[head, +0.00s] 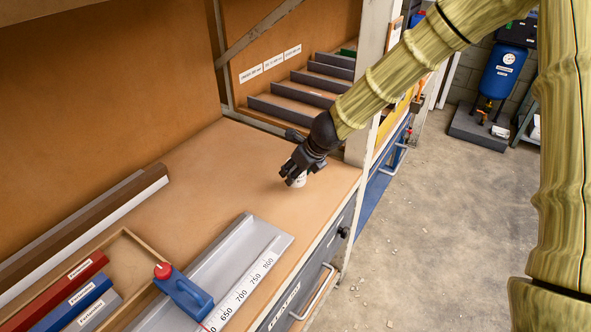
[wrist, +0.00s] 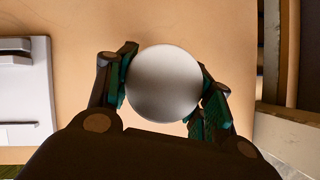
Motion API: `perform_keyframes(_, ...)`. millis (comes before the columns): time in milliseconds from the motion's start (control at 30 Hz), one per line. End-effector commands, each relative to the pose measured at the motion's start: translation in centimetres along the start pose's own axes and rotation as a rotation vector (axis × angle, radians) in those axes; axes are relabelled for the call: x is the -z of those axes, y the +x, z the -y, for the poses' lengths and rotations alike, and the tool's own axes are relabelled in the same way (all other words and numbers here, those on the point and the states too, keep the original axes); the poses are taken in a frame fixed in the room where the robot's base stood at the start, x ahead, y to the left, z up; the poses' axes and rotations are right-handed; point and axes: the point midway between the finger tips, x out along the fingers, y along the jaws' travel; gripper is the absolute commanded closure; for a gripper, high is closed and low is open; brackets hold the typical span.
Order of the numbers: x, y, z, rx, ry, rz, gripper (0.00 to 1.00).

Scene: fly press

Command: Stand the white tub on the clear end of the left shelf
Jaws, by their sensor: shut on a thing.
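The white tub (head: 299,180) is at the clear far end of the wooden shelf (head: 245,160), near its front edge. In the wrist view its round pale top (wrist: 163,83) sits between my fingers. My gripper (head: 297,172) is shut on the tub, with a finger on each side; it also shows in the wrist view (wrist: 165,92). The tub looks upright. Most of it is hidden behind the fingers in the head view, so I cannot tell whether its base touches the shelf.
A shelf post (head: 362,130) stands just right. Bare shelf surrounds the tub.

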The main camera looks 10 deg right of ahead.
Motion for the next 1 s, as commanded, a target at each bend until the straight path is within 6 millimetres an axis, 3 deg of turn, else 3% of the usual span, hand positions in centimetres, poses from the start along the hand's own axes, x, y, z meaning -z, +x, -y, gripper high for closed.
perform_keyframes(233, -1.5, 1.0, 1.2, -0.001, -0.001, 0.0, 0.85)
perform_keyframes(600, 0.1, 4.0, 1.2, -0.003, 0.0, 0.0, 0.85)
perform_keyframes(1000, 0.3, 4.3, 1.2, -0.002, 0.0, 0.0, 0.85)
